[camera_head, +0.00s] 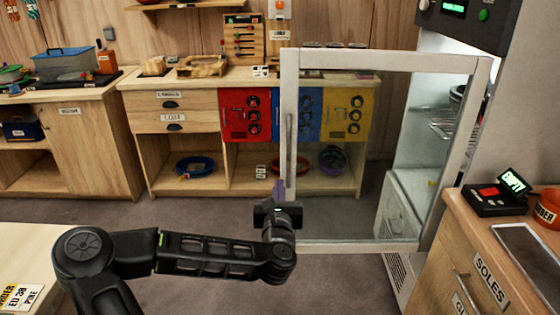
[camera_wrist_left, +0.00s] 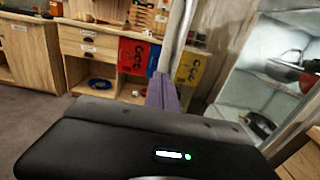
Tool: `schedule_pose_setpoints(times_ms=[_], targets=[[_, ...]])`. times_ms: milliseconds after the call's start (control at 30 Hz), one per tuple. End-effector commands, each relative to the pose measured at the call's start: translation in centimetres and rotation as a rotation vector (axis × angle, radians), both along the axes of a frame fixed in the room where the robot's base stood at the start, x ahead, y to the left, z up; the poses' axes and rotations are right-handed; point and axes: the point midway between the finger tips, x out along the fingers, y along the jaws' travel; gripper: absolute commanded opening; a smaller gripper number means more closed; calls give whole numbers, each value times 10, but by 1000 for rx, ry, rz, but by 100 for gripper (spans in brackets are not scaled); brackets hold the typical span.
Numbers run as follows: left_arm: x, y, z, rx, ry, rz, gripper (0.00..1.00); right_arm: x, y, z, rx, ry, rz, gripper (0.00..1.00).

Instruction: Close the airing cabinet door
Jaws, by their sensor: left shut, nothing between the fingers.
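The airing cabinet (camera_head: 407,185) stands at the right with a dark control panel on top. Its glass door (camera_head: 384,62) has a pale frame and stands wide open, hinged at the right side, with a vertical handle (camera_head: 289,150) on its left side. My left gripper (camera_head: 279,190) is shut and empty, its purple fingers upright beside the lower end of the handle; I cannot tell whether they touch. In the left wrist view the purple fingers (camera_wrist_left: 162,92) are together in front of the door frame (camera_wrist_left: 176,35). My right gripper is not in view.
A wooden bench (camera_head: 190,85) with colored panels stands behind the door. A drawer unit labelled SOLES (camera_head: 480,265) is at the front right, close to the cabinet. A pale table (camera_head: 30,245) is at the front left. The grey floor between is clear.

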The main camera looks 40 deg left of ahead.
Motion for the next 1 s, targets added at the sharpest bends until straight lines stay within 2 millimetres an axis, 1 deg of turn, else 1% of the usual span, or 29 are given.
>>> schedule_pose_setpoints(times_ms=[33, 100, 167, 400, 600, 767, 1000], targets=[[6, 3, 4, -5, 0, 0, 0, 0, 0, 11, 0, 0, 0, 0], [16, 11, 0, 0, 0, 1, 0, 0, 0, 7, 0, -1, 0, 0], [25, 17, 0, 1, 1, 0, 0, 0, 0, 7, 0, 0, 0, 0], [65, 46, 0, 0, 1, 1, 0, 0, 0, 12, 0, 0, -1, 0], [90, 64, 1, 1, 1, 0, 0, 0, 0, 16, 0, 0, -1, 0], [99, 70, 0, 2, 1, -2, 0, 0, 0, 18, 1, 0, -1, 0], [100, 71, 0, 2, 1, -2, 0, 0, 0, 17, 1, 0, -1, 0]])
